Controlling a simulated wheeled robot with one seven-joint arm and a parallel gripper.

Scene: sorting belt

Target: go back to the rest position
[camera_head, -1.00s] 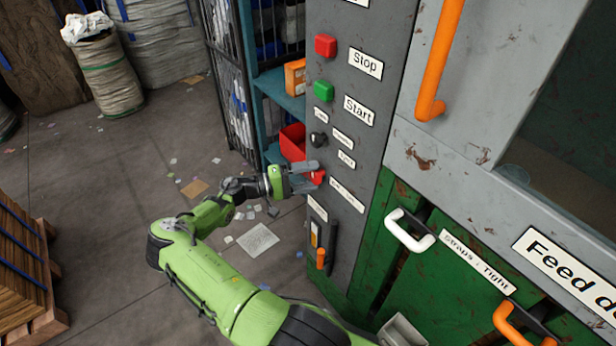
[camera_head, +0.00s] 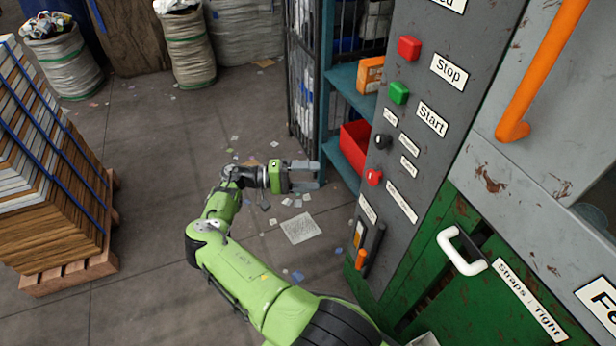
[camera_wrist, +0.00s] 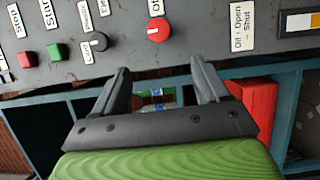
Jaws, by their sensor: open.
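My gripper (camera_head: 305,176) is open and empty in the head view, to the left of the grey control panel (camera_head: 401,150) and apart from it. The wrist view shows the two grey fingers (camera_wrist: 162,76) spread, with nothing between them but the background. A red knob (camera_head: 374,177) on the panel is level with the gripper in the head view. The red knob also shows in the wrist view (camera_wrist: 158,29), beyond the fingertips. My green arm reaches up from the bottom of the head view, bent at the elbow.
The panel bears a red Stop button (camera_head: 409,48), a green Start button (camera_head: 399,93) and a black selector (camera_head: 382,141). A shelf with a red bin (camera_head: 355,146) stands behind the gripper. A strapped stack on a pallet (camera_head: 75,277) stands left. Littered floor lies between.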

